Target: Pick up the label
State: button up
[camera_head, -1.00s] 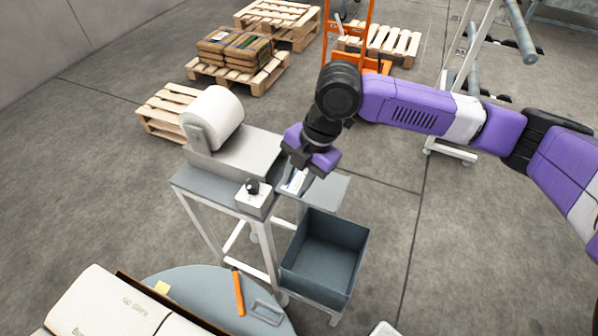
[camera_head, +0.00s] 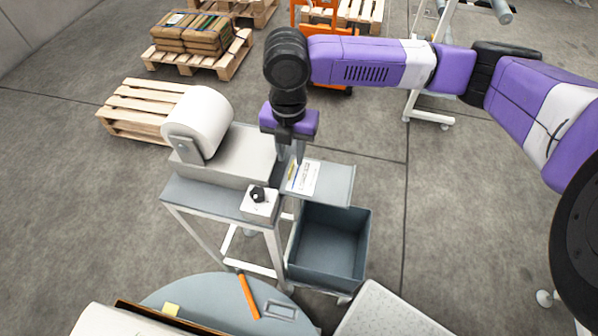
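The label (camera_head: 304,178) is a small white sheet with printed marks. It lies on the grey shelf (camera_head: 338,183) at the right end of the label stand, beside the printer body. My gripper (camera_head: 290,154) points down from the purple arm, just behind the label's far left edge. Its grey fingers reach close to the label, with a narrow gap between them. I cannot tell whether a fingertip touches the label.
A white roll (camera_head: 203,120) sits on the printer body at the left. A control box with a black knob (camera_head: 258,200) stands in front. A dark open bin (camera_head: 329,248) is below the shelf. A round grey table (camera_head: 215,297) holds an orange tool (camera_head: 248,297).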

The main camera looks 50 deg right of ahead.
aim_at(301, 179)
jog(key=shift+s+a+f, duration=0.1)
jog(key=shift+f, duration=2.25)
grip_shut()
